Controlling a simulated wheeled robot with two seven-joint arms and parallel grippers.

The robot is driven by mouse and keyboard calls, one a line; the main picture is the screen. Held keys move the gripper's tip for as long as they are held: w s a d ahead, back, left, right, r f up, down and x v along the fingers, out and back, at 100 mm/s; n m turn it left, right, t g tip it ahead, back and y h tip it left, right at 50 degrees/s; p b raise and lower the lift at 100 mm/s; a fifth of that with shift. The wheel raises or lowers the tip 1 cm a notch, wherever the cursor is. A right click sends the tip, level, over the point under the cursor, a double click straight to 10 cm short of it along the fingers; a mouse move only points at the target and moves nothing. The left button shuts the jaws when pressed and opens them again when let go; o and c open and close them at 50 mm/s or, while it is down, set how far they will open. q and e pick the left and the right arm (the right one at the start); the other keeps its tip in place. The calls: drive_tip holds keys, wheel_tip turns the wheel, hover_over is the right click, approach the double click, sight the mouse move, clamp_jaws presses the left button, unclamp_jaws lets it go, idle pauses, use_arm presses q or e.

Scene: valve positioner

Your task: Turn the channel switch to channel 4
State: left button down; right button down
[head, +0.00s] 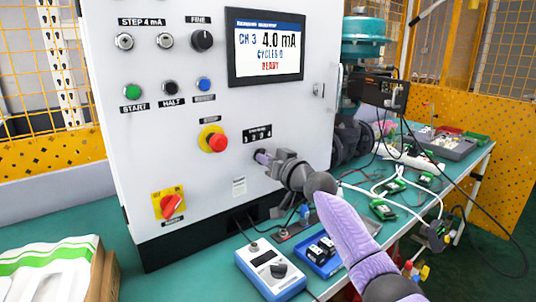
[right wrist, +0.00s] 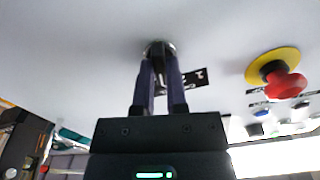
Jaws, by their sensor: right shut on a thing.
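The channel switch (right wrist: 158,48) is a small dark knob on the white cabinet front, seen in the right wrist view between my fingertips. In the head view my gripper covers it, below the small black number label (head: 257,133). My right gripper (head: 262,157) reaches the panel from the right and is shut on the knob; its two purple fingers (right wrist: 159,70) lie on either side of it. The screen (head: 266,47) reads CH 3, 4.0 mA, CYCLES 0 and READY. My left gripper is in neither view.
A red emergency button (head: 217,142) on a yellow plate sits left of the switch. A red rotary switch (head: 171,206) is lower left.

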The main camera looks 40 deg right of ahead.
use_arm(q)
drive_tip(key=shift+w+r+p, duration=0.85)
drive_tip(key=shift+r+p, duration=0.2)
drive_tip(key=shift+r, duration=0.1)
use_arm(e)
drive_tip(key=shift+m, duration=3)
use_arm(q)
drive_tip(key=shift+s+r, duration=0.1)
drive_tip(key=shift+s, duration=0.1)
use_arm(e)
drive_tip(key=c, duration=0.7)
unclamp_jaws()
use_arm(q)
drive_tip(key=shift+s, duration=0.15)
use_arm(e)
drive_tip(key=shift+o, duration=0.2)
